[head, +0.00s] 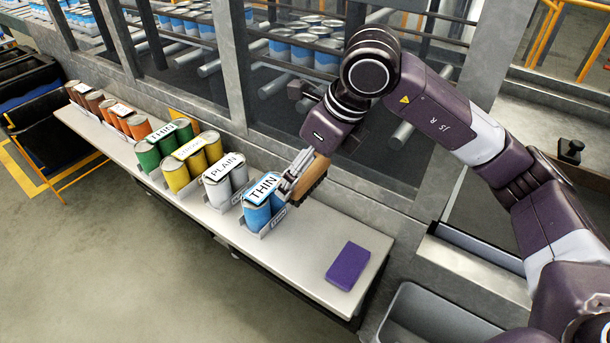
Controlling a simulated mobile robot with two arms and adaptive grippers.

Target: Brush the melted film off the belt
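My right gripper (296,174) reaches in from the right, above the shelf beside the blue cans. It appears shut on a brush (314,172) with a tan wooden body and dark bristles on its lower side. The gripper's fingers hide part of the brush. Behind the grey machine frame, metal rollers (274,87) show beneath shrink-wrapped-looking packs of blue and white cans (300,50). I cannot make out a belt or melted film on it. My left gripper is not in view.
A grey bin (425,315) stands at lower right. Frame posts (222,60) divide the machine openings.

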